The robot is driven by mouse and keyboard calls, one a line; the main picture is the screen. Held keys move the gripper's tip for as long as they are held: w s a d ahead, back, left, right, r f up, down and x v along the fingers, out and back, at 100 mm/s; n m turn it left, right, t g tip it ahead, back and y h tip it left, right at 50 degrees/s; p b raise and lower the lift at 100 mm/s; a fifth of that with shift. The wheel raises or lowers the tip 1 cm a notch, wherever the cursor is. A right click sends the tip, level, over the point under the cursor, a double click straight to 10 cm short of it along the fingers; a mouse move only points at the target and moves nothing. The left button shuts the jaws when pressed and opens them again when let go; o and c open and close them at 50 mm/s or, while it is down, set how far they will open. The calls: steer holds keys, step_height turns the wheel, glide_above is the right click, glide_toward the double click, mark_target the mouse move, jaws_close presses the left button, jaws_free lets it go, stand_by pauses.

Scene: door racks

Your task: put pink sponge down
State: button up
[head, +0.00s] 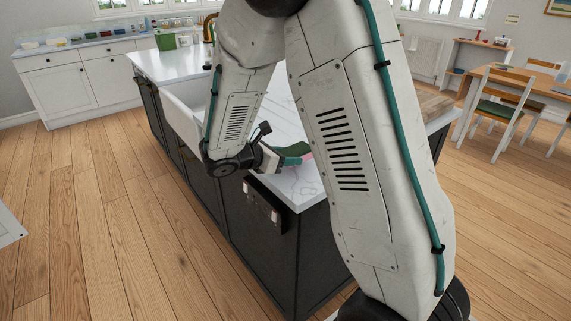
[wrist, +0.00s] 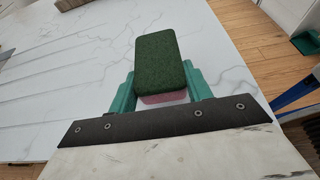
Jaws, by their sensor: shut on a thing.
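The pink sponge (wrist: 163,98) is between the two green fingers of my gripper (wrist: 160,85) in the wrist view. Its dark green scouring side faces the wrist camera and a pink strip shows along the near edge. My gripper is shut on it. In the head view my gripper (head: 288,156) is over the near end of the white marble island top (head: 305,188), with a little pink showing beside the green finger. I cannot tell whether the sponge touches the surface.
A white sink (head: 183,108) is set in the island's left side. Bare marble with drain grooves (wrist: 45,75) lies left of the sponge in the wrist view. A wooden board (head: 436,105) lies at the island's right. A chair (head: 500,100) and table stand farther right.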

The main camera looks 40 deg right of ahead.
steer(key=shift+f, duration=1.25)
steer(key=shift+f, duration=0.15)
steer(key=o, duration=1.3)
steer(key=shift+a+r, duration=0.1)
steer(key=shift+r, duration=0.1)
steer(key=v, duration=1.1)
steer(key=s+d+r+m+g+y, duration=0.1)
steer(key=s+r+m+y, duration=0.3)
steer(key=s, duration=0.4)
steer(key=s+d+r+m+g+y, duration=0.1)
steer(key=s+r+m+g+y, duration=0.2)
steer(key=s+m, duration=0.4)
steer(key=s+a+r+m+t+y, duration=0.2)
steer(key=s+a+m+y, duration=0.1)
steer(key=s, duration=0.3)
steer(key=s+a+r+m+t+y, duration=0.1)
steer(key=s+a+m+t+y, duration=0.1)
steer(key=s, duration=0.4)
steer(key=shift+a+r+m+t+y, duration=0.45)
steer(key=shift+m+y, duration=0.35)
steer(key=shift+m, duration=0.4)
